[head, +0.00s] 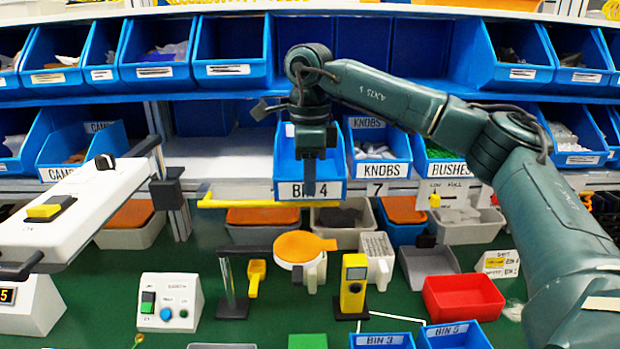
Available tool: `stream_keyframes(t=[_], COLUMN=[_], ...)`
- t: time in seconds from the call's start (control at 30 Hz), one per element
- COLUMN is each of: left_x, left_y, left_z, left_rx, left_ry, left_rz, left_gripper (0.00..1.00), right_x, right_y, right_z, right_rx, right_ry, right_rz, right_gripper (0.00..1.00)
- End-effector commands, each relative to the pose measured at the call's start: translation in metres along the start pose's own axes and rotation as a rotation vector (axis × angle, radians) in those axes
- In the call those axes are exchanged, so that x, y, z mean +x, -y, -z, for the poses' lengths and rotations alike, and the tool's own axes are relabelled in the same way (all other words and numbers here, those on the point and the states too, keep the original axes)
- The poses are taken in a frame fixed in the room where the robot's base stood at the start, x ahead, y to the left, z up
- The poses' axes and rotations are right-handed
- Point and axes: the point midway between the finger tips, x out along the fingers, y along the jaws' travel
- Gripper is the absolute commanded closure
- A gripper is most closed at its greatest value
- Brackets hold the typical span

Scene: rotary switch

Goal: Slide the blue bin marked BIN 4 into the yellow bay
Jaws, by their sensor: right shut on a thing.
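The blue bin marked BIN 4 (284,160) stands upright on the lower shelf, its label facing me. My right gripper (309,178) points down at the bin's front and is shut on its front wall. The gripper covers part of the bin's front and inside. To the left of the bin is an empty stretch of shelf, the yellow bay, with a yellow strip (240,203) along its front edge. BIN 4 is to the right of most of this strip. My left gripper is not in view.
A KNOBS bin (376,172) stands close on the right of BIN 4, with a BUSHES bin (450,167) beyond. Blue bins (82,160) stand left of the bay. An upper shelf of bins (232,69) runs above.

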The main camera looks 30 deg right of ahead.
Motion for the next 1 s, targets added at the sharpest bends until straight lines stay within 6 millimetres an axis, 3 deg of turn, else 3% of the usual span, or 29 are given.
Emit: stream_keyframes(t=[0.4,0.6,1.0], left_x=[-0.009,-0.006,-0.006], left_y=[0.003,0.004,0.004], left_z=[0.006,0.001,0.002], left_rx=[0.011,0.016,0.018], left_ry=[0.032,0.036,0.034], left_rz=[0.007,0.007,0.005], left_gripper=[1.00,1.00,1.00], right_x=[-0.002,0.007,0.011], right_y=[0.051,0.072,0.091], right_z=[-0.001,-0.001,-0.001], right_rx=[0.002,0.001,-0.001], right_ry=[0.000,0.000,0.001], right_rz=[0.001,-0.001,0.001], right_gripper=[1.00,1.00,1.00])
